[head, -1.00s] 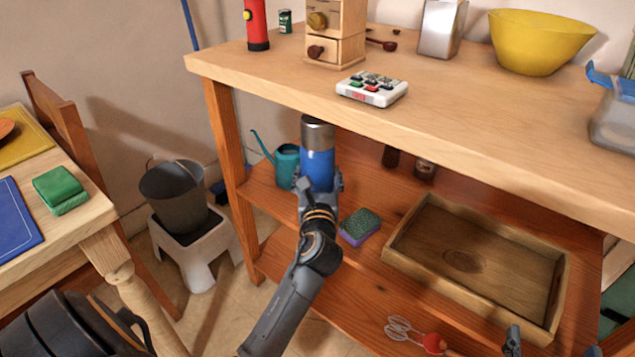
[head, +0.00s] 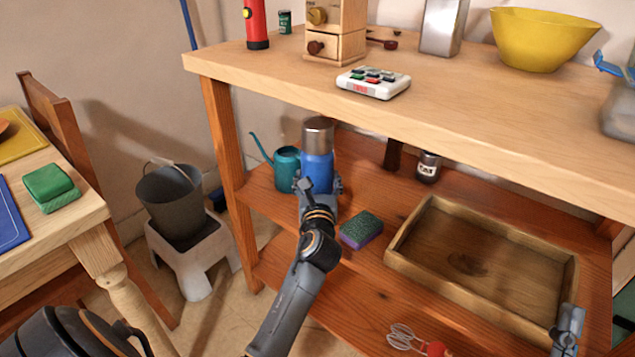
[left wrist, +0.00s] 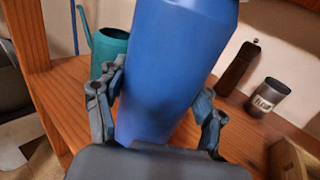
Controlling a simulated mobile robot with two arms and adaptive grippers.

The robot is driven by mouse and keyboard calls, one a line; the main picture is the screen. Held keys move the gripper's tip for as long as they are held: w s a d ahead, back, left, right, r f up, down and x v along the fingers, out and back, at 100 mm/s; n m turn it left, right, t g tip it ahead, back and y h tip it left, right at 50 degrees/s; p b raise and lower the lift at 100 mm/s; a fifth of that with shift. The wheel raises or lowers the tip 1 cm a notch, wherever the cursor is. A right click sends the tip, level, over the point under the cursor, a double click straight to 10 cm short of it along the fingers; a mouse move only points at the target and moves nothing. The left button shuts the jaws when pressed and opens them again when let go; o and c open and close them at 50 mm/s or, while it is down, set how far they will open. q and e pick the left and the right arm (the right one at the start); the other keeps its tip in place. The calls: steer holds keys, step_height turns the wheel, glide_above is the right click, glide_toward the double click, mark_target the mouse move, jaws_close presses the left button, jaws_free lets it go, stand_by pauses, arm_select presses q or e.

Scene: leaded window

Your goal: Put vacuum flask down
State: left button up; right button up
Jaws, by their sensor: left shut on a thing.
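The vacuum flask (head: 318,158) is blue with a silver top and stands upright at the left part of the middle shelf, under the worktop. My left gripper (head: 319,186) is shut on its lower part. In the left wrist view the flask (left wrist: 165,70) fills the middle, between the two fingers of the left gripper (left wrist: 155,105). Its base is hidden, so I cannot tell whether it touches the shelf (head: 405,203). My right gripper (head: 567,328) shows only in part at the lower right, near the wooden tray; its fingers are not clear.
A teal watering can (head: 286,165) stands just left of the flask. A green and purple sponge (head: 361,229) lies in front on the right. A wooden tray (head: 470,262) takes up the right of the shelf. A dark jar (head: 428,167) stands behind. The worktop (head: 300,80) hangs over the shelf.

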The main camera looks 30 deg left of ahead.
stand_by(0.3)
arm_select(q)
steer(key=o, duration=1.5)
steer(key=shift+f, duration=0.1)
